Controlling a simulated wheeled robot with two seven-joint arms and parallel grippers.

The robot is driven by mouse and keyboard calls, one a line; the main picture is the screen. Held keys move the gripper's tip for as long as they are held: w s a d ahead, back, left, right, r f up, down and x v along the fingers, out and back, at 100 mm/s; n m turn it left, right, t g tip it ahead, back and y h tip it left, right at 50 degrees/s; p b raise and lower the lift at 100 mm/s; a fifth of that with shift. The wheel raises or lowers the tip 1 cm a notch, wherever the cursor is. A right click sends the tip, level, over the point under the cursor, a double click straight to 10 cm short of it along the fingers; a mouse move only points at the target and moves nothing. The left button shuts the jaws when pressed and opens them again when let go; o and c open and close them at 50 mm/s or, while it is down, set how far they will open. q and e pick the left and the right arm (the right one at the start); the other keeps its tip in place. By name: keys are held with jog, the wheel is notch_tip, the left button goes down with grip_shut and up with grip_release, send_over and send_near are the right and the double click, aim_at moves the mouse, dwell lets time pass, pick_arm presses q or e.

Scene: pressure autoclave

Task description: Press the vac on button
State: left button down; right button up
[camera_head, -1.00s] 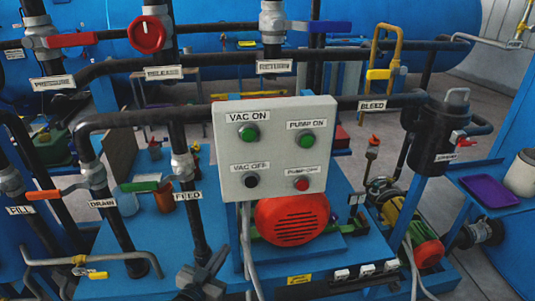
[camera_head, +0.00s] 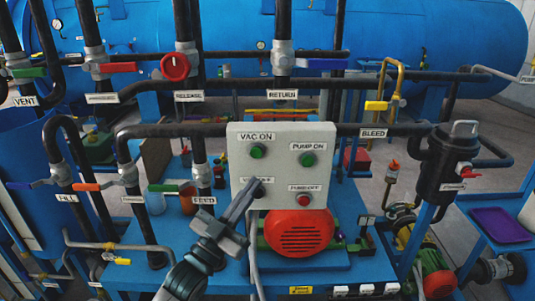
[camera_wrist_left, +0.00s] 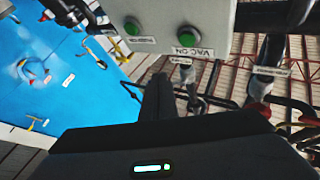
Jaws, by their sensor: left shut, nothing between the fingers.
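The grey control panel (camera_head: 282,170) carries the green VAC ON button (camera_head: 257,151) at its upper left, under its label. The button also shows in the left wrist view (camera_wrist_left: 188,37), where its label is upside down. My left gripper (camera_head: 257,186) is shut and empty. In the head view its fingertips overlap the panel's lower left, below the VAC ON button, and hide the VAC OFF button and part of its label. In the left wrist view the dark fingers (camera_wrist_left: 158,90) appear apart from the button. Whether they touch the panel I cannot tell. My right gripper is out of view.
The panel also has a green PUMP ON button (camera_head: 308,159) and a red PUMP OFF button (camera_head: 304,200). A red round motor cover (camera_head: 298,232) sits below. Black pipes with the orange drain handle (camera_head: 86,187) stand left of my gripper. A blue tank (camera_head: 420,45) fills the back.

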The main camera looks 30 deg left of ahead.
aim_at(256, 153)
pick_arm(q)
jog(key=shift+s+d+r, duration=0.15)
jog(key=shift+r, duration=0.25)
jog(key=shift+s+d+r, duration=0.1)
jog(key=shift+r, duration=0.25)
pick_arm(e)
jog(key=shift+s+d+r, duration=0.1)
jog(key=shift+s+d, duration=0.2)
pick_arm(q)
jog(key=shift+w, duration=0.1)
